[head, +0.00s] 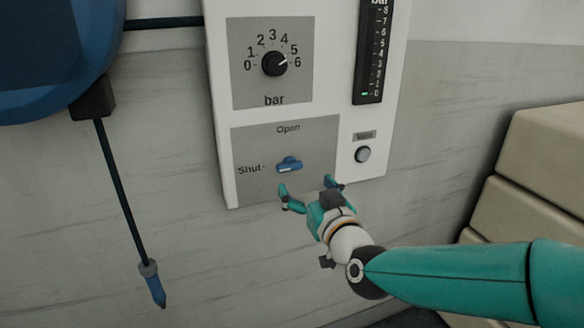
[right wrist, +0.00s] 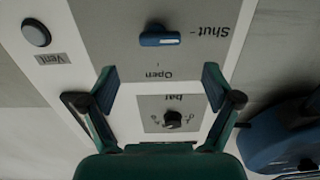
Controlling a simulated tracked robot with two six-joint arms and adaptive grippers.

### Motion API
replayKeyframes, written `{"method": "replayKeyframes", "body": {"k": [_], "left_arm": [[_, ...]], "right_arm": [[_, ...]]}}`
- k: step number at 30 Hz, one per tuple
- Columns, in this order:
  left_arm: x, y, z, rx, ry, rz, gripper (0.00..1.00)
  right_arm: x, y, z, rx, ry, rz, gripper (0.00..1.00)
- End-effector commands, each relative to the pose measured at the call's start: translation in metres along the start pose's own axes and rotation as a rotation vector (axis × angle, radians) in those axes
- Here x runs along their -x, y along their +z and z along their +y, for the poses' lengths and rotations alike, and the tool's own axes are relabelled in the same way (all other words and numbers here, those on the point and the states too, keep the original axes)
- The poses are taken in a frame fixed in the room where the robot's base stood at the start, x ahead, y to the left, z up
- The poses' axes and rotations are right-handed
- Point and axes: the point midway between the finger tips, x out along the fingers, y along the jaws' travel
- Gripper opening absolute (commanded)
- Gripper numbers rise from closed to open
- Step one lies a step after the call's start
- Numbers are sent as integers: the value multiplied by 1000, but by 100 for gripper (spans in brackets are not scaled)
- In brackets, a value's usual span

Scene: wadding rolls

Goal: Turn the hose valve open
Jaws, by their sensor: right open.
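The hose valve (head: 289,165) is a small blue handle on a grey plate of the white panel. Its pale mark points left, towards the word Shut; the word Open stands above it. In the right wrist view, which is upside down, the valve (right wrist: 160,38) shows beyond the fingertips, with its mark on the Shut side. My right gripper (head: 308,187) is open and empty, just below and right of the valve in the head view, apart from it. Both its fingers also show in the right wrist view (right wrist: 158,76). My left gripper is not in view.
Above the valve is a black dial (head: 274,64) marked in bar, pointing between 5 and 6. A bar gauge (head: 372,52) and a round button (head: 362,154) are to the right. A hose with a blue nozzle (head: 154,288) hangs left. Cream stacked blocks (head: 545,150) stand right.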

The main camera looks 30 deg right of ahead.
Motion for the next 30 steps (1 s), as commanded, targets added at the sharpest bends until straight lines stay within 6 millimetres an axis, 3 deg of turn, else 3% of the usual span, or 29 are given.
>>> {"method": "replayKeyframes", "body": {"k": [6,12,25,26,30], "left_arm": [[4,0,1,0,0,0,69],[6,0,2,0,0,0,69],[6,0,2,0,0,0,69],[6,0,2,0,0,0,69],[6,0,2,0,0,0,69]], "right_arm": [[-47,0,0,0,1,-1,89],[-74,0,0,0,-1,0,89],[-85,0,-1,-1,-2,0,89],[-85,0,-1,0,-2,0,87],[-85,0,-1,0,-2,0,64]]}}
